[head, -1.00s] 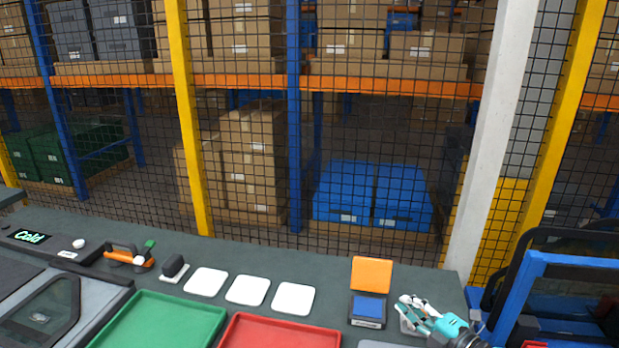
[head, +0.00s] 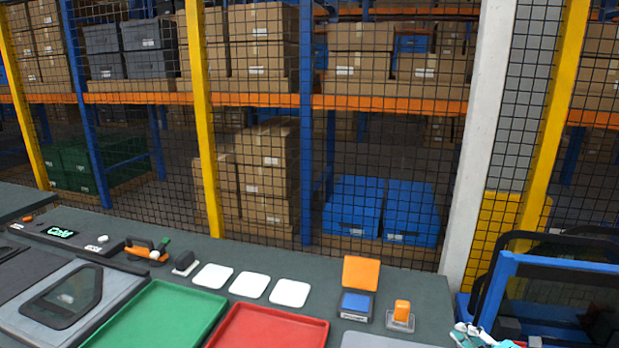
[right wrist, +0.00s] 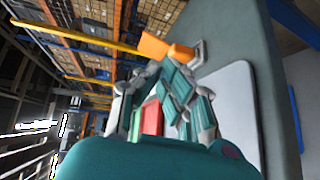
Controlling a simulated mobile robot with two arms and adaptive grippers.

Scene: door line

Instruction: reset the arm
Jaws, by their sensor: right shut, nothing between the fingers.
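My right gripper (head: 468,334) is at the lower right of the head view, in front of the table's right end, partly cut off by the bottom edge. It is shut and empty. Its teal and grey fingers also show in the right wrist view (right wrist: 172,100). An orange-handled stamp (head: 401,311) stands upright on a small grey base, left of and behind the gripper and apart from it. A blue pad in a dark case with a raised orange lid (head: 361,273) lies left of the stamp. My left gripper is not in view.
A green tray (head: 118,338) and a red tray (head: 322,324) lie at the front. Three white cards (head: 250,285) lie behind them. A grey machine (head: 120,278) stands at left. A mesh fence (head: 260,200) rises behind the table; a blue-framed cart (head: 560,265) is at right.

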